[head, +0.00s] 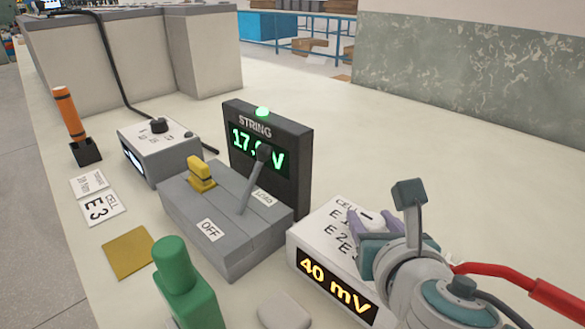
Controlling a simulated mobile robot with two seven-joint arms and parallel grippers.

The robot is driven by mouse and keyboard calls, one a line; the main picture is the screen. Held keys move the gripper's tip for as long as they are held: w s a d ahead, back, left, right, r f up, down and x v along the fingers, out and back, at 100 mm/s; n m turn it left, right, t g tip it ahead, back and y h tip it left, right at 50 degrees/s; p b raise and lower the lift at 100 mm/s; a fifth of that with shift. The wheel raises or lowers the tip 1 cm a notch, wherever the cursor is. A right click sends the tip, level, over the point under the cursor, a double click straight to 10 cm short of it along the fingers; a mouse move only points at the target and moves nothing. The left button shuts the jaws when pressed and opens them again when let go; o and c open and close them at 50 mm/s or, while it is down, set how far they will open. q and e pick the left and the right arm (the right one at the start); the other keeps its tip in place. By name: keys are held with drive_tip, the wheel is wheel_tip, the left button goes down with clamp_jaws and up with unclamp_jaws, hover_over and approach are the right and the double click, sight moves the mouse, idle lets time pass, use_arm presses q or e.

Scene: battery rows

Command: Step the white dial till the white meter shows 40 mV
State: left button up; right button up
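The white meter (318,262) is a white box at the lower middle right. Its orange display (338,284) reads 40 mV. Its top carries the word CELL and rows of labels starting with E, partly covered by my gripper. My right gripper (392,230) is over the right part of the meter's top, its purplish fingers low at the surface. The white dial is mostly or wholly hidden by the fingers, so I cannot tell whether they grip it. My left gripper is out of view.
A grey switch box (208,222) with an OFF label and lever stands left of the meter, before the dark STRING display (297,150). A white box with a black knob (158,125), an orange-handled tool (70,115) and a green object (182,285) stand further left. A red cable (500,271) lies right.

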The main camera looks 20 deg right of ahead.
drive_tip(key=o, duration=0.4)
drive_tip(key=shift+s, duration=0.1)
drive_tip(key=shift+s+a+r, duration=0.15)
drive_tip(key=shift+s+r, duration=0.05)
drive_tip(key=shift+s, duration=0.15)
drive_tip(key=p+v, duration=0.2)
drive_tip(key=v, duration=0.7)
drive_tip(key=shift+a, duration=0.1)
